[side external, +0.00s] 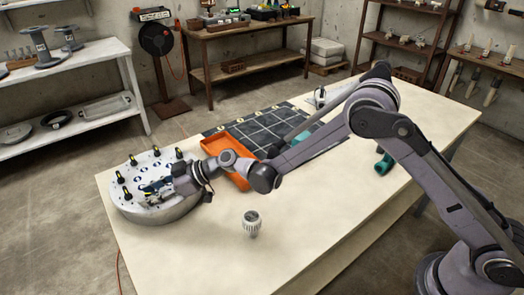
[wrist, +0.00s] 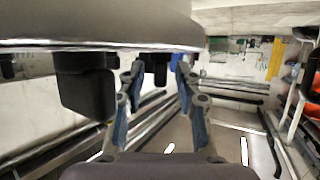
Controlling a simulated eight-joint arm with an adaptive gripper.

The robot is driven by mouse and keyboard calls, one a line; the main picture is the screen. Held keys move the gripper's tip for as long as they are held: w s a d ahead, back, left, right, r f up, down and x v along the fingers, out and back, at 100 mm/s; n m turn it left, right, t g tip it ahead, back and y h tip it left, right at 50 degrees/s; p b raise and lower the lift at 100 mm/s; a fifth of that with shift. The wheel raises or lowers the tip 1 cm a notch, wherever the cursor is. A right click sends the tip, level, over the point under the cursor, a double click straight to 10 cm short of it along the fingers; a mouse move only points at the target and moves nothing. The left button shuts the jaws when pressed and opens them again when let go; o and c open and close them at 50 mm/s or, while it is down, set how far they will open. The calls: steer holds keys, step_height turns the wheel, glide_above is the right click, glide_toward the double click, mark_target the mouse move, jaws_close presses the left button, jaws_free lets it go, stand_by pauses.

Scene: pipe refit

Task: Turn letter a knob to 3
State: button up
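A round metal drum (side external: 155,212) stands at the left end of the table, its pale top carrying several black knobs (side external: 120,177) with yellow marks. My gripper (side external: 152,190) is low over the front part of that top. In the wrist view the drum (wrist: 100,25) fills the upper left, and one black knob (wrist: 88,88) juts from it, large and near. My gripper (wrist: 158,72) has its two blue-padded fingers apart, either side of a farther dark knob (wrist: 160,72). Gaps seem to show beside that knob. The letters and numbers cannot be read.
An orange tray (side external: 238,181) lies behind my forearm, beside a dark gridded mat (side external: 265,130). A white ribbed fitting (side external: 251,222) stands on the table (side external: 300,230) at the front. A teal pipe piece (side external: 384,164) lies to the right. The front table area is mostly clear.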

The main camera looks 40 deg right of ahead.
jaws_close()
steer(key=shift+s+m+t, duration=0.1)
steer(key=shift+m+t, duration=0.2)
steer(key=shift+m, duration=0.1)
steer(key=shift+m+t+h, duration=1.9)
steer(key=shift+m, duration=0.2)
steer(key=shift+a+m+t+h, duration=0.1)
steer(key=shift+m+t+h, duration=0.3)
steer(key=shift+m+h, duration=0.7)
steer(key=shift+m+t+h, duration=0.7)
steer(key=shift+m+h, duration=1)
steer(key=shift+h, duration=0.3)
steer(key=shift+m+h, duration=0.4)
